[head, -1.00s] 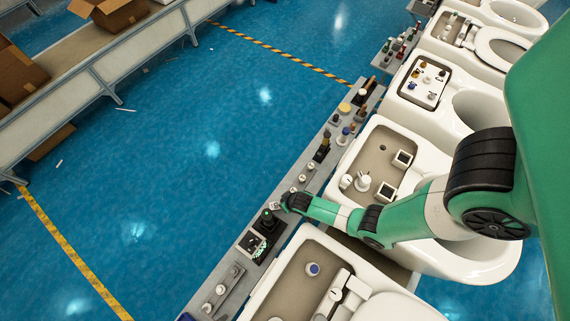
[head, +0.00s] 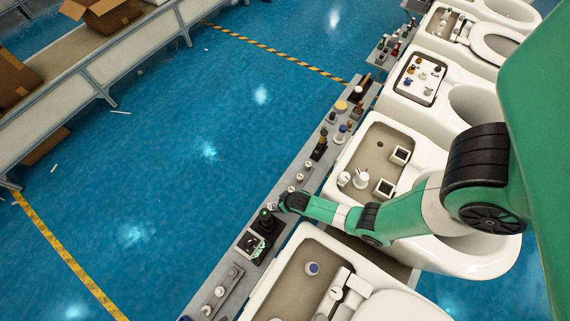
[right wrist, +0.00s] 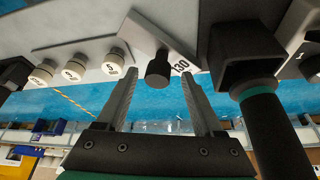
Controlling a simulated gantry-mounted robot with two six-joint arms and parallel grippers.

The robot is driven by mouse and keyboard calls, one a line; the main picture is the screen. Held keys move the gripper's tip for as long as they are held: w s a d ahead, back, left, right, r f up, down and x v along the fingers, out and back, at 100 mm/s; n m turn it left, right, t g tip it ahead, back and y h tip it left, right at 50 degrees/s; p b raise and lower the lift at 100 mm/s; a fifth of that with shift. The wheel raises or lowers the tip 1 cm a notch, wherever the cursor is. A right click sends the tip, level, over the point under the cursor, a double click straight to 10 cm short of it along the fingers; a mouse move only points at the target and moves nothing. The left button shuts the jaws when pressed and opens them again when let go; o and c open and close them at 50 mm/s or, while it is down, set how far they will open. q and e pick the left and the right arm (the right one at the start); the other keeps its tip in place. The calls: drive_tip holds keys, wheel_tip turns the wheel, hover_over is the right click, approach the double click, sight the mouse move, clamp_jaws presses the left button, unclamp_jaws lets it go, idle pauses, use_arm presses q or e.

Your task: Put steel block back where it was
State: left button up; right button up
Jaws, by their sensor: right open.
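A pale grey block (right wrist: 138,36) with a black round knob (right wrist: 158,68) and a tag reading 30 is in the right wrist view; it looks like the steel block. My right gripper (right wrist: 158,78) is open, with one finger on each side of the knob. The fingers appear apart from the knob. In the head view my right gripper (head: 274,206) is low over the narrow grey shelf (head: 303,183), where the block is too small to make out clearly. My left gripper is not in view.
A black square holder with a dark upright handle (right wrist: 270,120) stands close to the right finger. In the head view, white toilets with open tanks (head: 383,150) line the shelf.

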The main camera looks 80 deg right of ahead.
drive_tip(key=p+v, duration=0.6)
drive_tip(key=v, duration=0.7)
drive_tip(key=shift+w+p, duration=0.2)
drive_tip(key=shift+p, duration=0.2)
drive_tip(key=shift+d+r, duration=0.1)
drive_tip(key=shift+d, duration=0.05)
